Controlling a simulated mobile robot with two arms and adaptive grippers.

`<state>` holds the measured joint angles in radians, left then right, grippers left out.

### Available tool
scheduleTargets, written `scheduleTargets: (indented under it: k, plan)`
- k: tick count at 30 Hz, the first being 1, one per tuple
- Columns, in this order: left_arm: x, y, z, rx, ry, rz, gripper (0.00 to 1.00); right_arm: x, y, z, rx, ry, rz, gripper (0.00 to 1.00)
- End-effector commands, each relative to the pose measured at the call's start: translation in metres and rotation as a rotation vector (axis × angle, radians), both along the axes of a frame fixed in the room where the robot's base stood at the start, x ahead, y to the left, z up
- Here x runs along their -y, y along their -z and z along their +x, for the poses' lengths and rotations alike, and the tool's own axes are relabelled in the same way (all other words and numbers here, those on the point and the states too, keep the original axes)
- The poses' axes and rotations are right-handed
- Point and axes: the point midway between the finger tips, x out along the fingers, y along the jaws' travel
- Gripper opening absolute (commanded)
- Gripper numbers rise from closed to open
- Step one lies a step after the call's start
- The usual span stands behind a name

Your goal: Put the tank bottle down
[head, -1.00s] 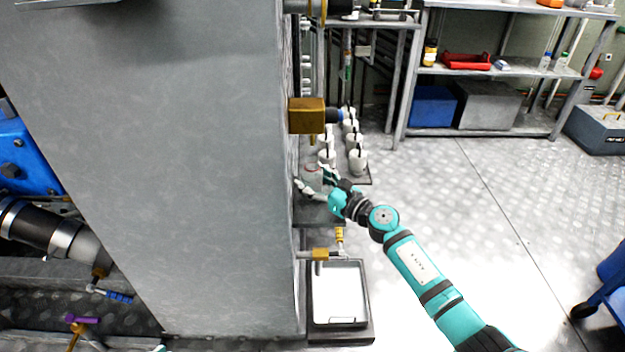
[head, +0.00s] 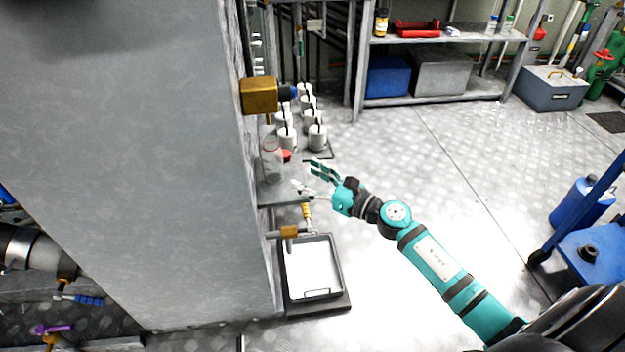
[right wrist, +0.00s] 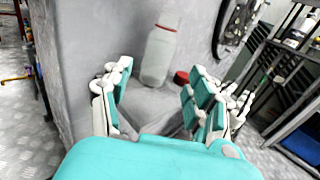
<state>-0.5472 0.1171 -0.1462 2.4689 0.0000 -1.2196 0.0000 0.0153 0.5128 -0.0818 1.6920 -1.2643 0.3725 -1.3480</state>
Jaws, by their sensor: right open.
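The tank bottle (head: 271,160), clear with a reddish rim, stands upright on a small grey shelf (head: 272,193) beside the tall grey tank wall. It also shows upright in the right wrist view (right wrist: 158,58), beyond and between my spread fingers. A small red cap (head: 286,155) lies just right of the bottle. My right gripper (head: 308,176) is open and empty, to the right of the bottle and apart from it; the fingers also show in the right wrist view (right wrist: 157,88). My left gripper is not in view.
Several white cups (head: 317,137) stand behind the shelf. A brass valve block (head: 259,95) juts from the tank (head: 140,150) above the bottle. A tray (head: 312,268) lies below in front. The floor to the right is clear up to a blue cart (head: 590,250).

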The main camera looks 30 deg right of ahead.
Motion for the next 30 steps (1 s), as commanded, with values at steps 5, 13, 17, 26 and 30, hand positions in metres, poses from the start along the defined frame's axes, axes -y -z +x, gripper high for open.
scheduleTargets:
  k: [5, 13, 17, 26, 30]
  plan:
    - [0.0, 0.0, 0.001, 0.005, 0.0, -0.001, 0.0, -0.003, -0.014, -0.014, -0.045, 0.084, 0.277, 0.59]
    - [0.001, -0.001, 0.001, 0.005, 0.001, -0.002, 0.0, 0.013, 0.01, -0.086, -0.427, 0.538, 1.646, 0.59]
    - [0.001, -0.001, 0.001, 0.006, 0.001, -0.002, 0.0, -0.008, 0.055, -0.148, -0.667, 0.837, 2.237, 0.59]
    - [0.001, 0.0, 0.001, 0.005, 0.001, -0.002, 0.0, -0.07, 0.088, -0.243, 0.91, -1.27, -2.625, 0.59]
    - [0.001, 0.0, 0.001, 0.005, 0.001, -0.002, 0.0, -0.073, 0.088, -0.247, 0.904, -1.272, -2.589, 0.59]
